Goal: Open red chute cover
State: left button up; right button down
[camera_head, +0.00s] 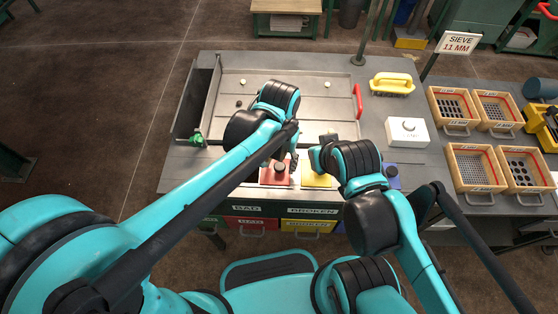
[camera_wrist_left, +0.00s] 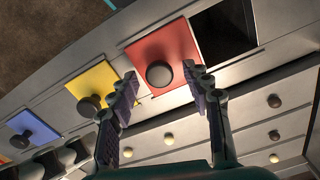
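The red chute cover (camera_head: 275,175) is a flat red square at the table's front edge. In the left wrist view the red cover (camera_wrist_left: 150,48) has a round dark knob (camera_wrist_left: 159,74) on top. My left gripper (camera_head: 284,161) is over the red cover in the head view. In the left wrist view my left gripper (camera_wrist_left: 163,82) is open, with a finger on either side of the knob and gaps to both. A dark square opening (camera_wrist_left: 222,38) lies directly beside the red cover. My right gripper (camera_head: 318,157) is above the yellow cover; its fingers are unclear.
A yellow cover (camera_head: 319,181) and a blue cover (camera_head: 393,182) sit along the same edge. The metal sorting tray (camera_head: 245,84) holds a few small pieces. A white box (camera_head: 407,132), a yellow brush (camera_head: 392,83) and several sieve crates (camera_head: 474,168) stand to the right.

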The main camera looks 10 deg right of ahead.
aim_at(279, 166)
pick_arm(q)
jog(key=shift+r, duration=0.15)
notch_tip(279, 166, up, 12)
dwell(0.4)
dwell(0.3)
jog(key=s+a+f+n+t, duration=0.1)
jog(key=a+f+n+t, duration=0.2)
jog(key=a, duration=1)
jog(key=s+a+f+n+t, duration=0.1)
jog(key=a+f+n+t, duration=0.2)
jog(key=a, duration=1.1)
jog(key=shift+s+f+t, duration=0.15)
jog(key=shift+f+t, duration=0.2)
jog(key=shift+t, duration=0.25)
